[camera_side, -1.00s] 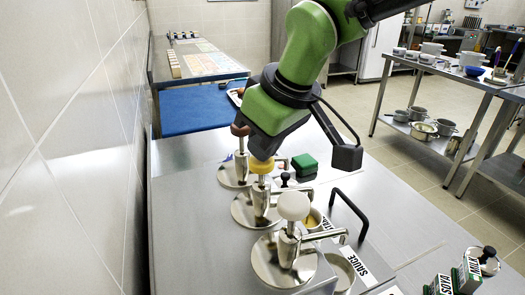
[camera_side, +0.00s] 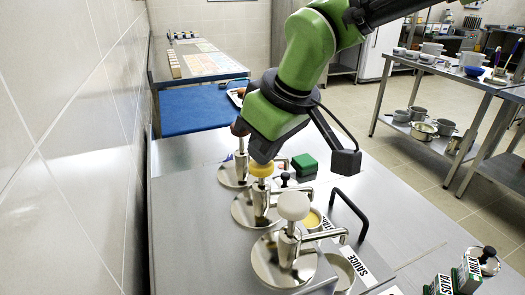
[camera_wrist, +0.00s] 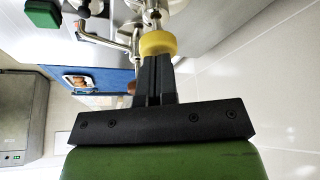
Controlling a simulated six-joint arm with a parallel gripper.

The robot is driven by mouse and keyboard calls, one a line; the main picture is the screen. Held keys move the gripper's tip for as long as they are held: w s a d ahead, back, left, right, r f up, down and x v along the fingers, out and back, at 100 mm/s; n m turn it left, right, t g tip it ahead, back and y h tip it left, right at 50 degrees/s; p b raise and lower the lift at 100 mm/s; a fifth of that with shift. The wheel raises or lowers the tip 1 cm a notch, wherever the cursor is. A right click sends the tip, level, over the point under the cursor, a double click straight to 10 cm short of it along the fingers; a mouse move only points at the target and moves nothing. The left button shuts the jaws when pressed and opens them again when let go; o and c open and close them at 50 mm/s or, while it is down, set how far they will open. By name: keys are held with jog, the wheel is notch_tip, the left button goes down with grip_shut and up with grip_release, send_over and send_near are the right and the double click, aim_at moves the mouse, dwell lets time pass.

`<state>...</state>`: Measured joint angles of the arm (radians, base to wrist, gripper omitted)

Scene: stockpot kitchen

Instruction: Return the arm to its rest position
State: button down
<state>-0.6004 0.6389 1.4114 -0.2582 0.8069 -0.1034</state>
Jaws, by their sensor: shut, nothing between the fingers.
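My gripper (camera_side: 262,158) is shut and empty. Its fingertips are right at the yellow knob (camera_side: 261,170) of the middle pump dispenser and appear to touch its top. In the wrist view the closed fingers (camera_wrist: 154,62) end at the yellow knob (camera_wrist: 157,43), with no gap visible. The arm is bent over the counter, with the gripper pointing down.
A white-knobbed pump (camera_side: 293,206) stands in front and a dark-knobbed pump (camera_side: 240,128) behind, partly hidden. A green block (camera_side: 304,165) and a black handle (camera_side: 350,212) lie to the right. A tiled wall (camera_side: 75,150) bounds the left.

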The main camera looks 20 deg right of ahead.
jog(key=shift+r, duration=1.55)
jog(key=shift+r, duration=2.5)
jog(key=s+d+r+m, duration=0.3)
jog(key=s+d+r, duration=0.15)
jog(key=d, duration=0.45)
jog(key=s+d+f+m+t, duration=0.1)
jog(key=s+d+m, duration=0.2)
jog(key=s+d, duration=0.3)
jog(key=s+d+f+m+t, duration=0.2)
jog(key=s+d+m, duration=0.2)
jog(key=s, duration=0.7)
jog(key=shift+d+f, duration=0.15)
jog(key=shift+d, duration=0.9)
jog(key=c, duration=1.8)
grip_release()
